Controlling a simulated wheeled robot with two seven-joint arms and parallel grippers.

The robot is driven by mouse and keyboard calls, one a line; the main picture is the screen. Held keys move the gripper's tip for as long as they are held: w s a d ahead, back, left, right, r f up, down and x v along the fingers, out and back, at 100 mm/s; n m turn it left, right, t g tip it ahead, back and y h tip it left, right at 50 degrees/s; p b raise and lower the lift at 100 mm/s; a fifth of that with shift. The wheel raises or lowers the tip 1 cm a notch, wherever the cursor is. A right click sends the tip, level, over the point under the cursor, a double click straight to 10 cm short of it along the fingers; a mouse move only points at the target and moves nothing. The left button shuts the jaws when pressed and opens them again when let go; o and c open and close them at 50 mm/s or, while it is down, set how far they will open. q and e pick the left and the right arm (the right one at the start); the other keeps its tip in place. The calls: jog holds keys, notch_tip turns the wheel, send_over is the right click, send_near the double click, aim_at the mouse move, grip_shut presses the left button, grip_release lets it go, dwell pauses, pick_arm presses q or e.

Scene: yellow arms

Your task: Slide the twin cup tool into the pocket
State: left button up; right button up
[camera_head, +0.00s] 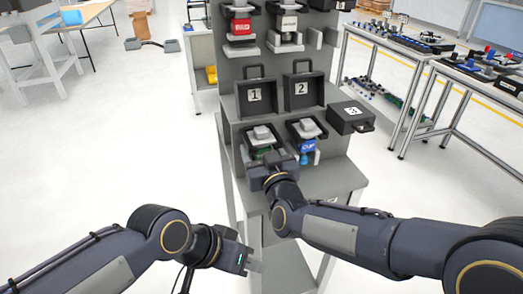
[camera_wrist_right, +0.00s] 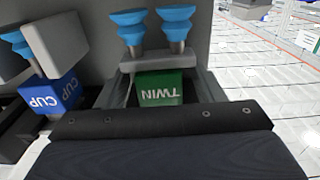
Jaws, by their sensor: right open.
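The twin cup tool shows in the right wrist view as a green block (camera_wrist_right: 160,88) lettered TWIN, with a grey bar and two blue suction cups; this view appears upside down. In the head view only a bit of its green (camera_head: 262,154) shows behind my right gripper (camera_head: 265,174). In the wrist view the open right gripper (camera_wrist_right: 160,96) is close to the green block, with dark finger parts at both sides; contact cannot be told. My left gripper (camera_head: 249,262) is low, away from the tools; its opening is unclear. I cannot tell which pocket is meant.
A blue CUP tool (camera_head: 308,146) stands beside the twin tool. Dark cases marked 1 (camera_head: 255,97), 2 (camera_head: 303,90) and 3 (camera_head: 352,117) are on the grey stand. A red tool (camera_head: 241,27) and a white-labelled tool (camera_head: 289,24) sit higher. The stand's front right shelf (camera_head: 335,178) is bare.

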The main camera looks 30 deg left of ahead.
jog(key=shift+f, duration=0.1)
jog(key=shift+s+d, duration=0.15)
jog(key=shift+d, duration=0.05)
jog(key=b+v, duration=0.1)
jog(key=v, duration=0.6)
jog(key=shift+s+d, duration=0.1)
jog(key=shift+d, duration=0.05)
jog(key=w+d+r+m+g+h+p, duration=0.1)
jog(key=d+r+m+h+p, duration=0.15)
jog(key=d, duration=1.15)
jog(key=w+d+r+m+h+p, duration=0.1)
jog(key=d+m+h, duration=0.2)
jog(key=d, duration=1.1)
jog(key=s+d+f+m+g+h+p, duration=0.1)
jog(key=s+d+f+m+g+h, duration=0.1)
jog(key=s+d, duration=0.6)
jog(key=s+d+f+m+g+h+p, duration=0.2)
jog(key=s+d+f+m+g, duration=0.1)
jog(key=s+d, duration=0.5)
jog(key=s+f+m, duration=0.1)
jog(key=s, duration=0.1)
jog(key=shift+s+d, duration=0.3)
jog(key=shift+d, duration=0.05)
